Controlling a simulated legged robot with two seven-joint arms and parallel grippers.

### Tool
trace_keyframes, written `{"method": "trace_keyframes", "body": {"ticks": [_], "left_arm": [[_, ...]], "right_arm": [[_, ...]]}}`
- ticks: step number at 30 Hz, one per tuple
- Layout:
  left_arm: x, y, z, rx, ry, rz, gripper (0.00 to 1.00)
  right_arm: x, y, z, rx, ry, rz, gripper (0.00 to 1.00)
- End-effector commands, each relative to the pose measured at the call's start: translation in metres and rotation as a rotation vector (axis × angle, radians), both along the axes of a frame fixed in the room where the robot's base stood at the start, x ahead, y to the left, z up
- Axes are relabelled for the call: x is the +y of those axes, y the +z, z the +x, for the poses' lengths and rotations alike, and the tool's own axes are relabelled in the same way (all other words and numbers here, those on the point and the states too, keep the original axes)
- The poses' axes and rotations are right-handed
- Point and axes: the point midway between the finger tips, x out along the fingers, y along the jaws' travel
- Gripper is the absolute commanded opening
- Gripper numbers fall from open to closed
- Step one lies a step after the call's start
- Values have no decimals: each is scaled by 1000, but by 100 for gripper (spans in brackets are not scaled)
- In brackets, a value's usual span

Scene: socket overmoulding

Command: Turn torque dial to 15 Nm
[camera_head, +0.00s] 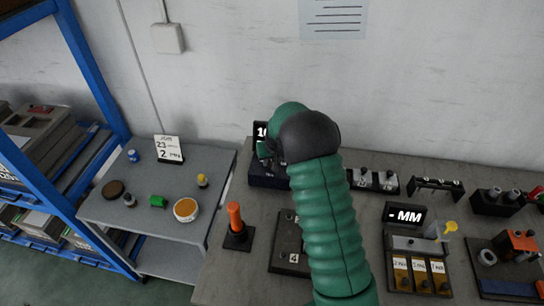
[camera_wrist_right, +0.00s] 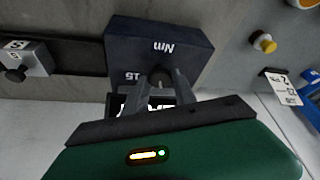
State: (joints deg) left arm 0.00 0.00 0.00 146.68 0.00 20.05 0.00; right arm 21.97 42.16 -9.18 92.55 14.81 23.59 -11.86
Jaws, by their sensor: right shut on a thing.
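The torque unit is a dark blue box (camera_wrist_right: 185,37). In the wrist view its face shows "Nm" and "15", both upside down. Its round black dial (camera_wrist_right: 160,76) is between the two fingertips of my right gripper (camera_wrist_right: 162,82), which is shut on it. In the head view most of the box (camera_head: 268,178) is hidden behind my green right arm and dark wrist. A black display (camera_head: 261,130) shows there with a "1" and a cut-off second digit. In the wrist view the display is mostly behind the fingers. My left gripper is not in view.
An orange-handled tool (camera_head: 235,218) stands left of my arm. A side table (camera_head: 160,222) holds a job card (camera_head: 168,148) and small items.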

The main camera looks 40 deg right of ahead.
Motion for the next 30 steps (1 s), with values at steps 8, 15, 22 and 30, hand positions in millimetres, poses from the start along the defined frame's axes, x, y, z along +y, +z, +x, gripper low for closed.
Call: {"method": "trace_keyframes", "body": {"ticks": [8, 15, 22, 30], "left_arm": [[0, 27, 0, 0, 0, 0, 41], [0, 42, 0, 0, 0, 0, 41], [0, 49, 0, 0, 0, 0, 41], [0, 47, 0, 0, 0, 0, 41]], "right_arm": [[3, 4, 1, 5, -257, -3, 0], [3, 3, 3, 2, -485, -4, 0], [4, 1, 5, 1, -705, -4, 0], [5, -1, 7, -1, -958, -2, 0]]}}
